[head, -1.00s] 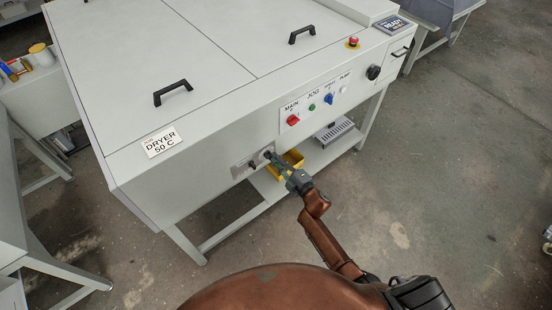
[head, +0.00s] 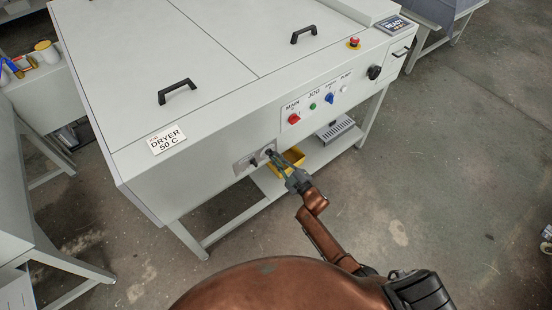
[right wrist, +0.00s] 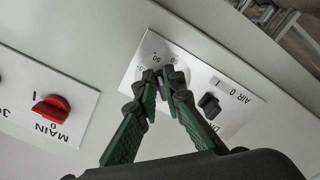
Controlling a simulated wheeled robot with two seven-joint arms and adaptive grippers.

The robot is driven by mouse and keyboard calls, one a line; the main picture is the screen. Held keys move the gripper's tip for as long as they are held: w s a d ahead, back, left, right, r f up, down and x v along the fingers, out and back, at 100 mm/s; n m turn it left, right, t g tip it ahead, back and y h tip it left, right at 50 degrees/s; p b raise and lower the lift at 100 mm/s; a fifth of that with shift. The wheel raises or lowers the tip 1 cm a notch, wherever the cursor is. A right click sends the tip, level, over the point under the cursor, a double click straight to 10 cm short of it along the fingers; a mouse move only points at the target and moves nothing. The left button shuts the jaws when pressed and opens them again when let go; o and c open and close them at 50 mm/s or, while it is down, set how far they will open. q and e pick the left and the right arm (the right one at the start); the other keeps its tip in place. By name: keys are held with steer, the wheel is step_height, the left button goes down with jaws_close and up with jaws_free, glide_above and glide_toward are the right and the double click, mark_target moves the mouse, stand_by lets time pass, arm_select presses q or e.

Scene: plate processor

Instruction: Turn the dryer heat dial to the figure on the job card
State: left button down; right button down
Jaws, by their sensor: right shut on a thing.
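The job card (head: 166,139) on the dryer's top left corner reads "DRYER 50 C". My right gripper (right wrist: 165,75) has green fingers closed at the dryer panel (right wrist: 148,50). Its tips are shut on the small dark heat dial, mostly hidden between them. Printed scale figures show around the tips, upside down in the right wrist view; the dial's pointer cannot be read. In the head view the right gripper (head: 271,156) reaches the panel (head: 246,164) on the machine's front. My left gripper is not in view.
The black AIR knob (right wrist: 208,105) sits close beside the fingers on the same panel. The red MAIN switch (head: 293,118) is on a separate plate to the right. A yellow bin (head: 292,158) stands on the lower shelf behind the gripper. Floor in front is clear.

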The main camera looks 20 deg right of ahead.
steer(key=shift+f, duration=0.1)
steer(key=c, duration=2)
jaws_free()
steer(key=shift+c, duration=0.2)
steer(key=v, duration=1.2)
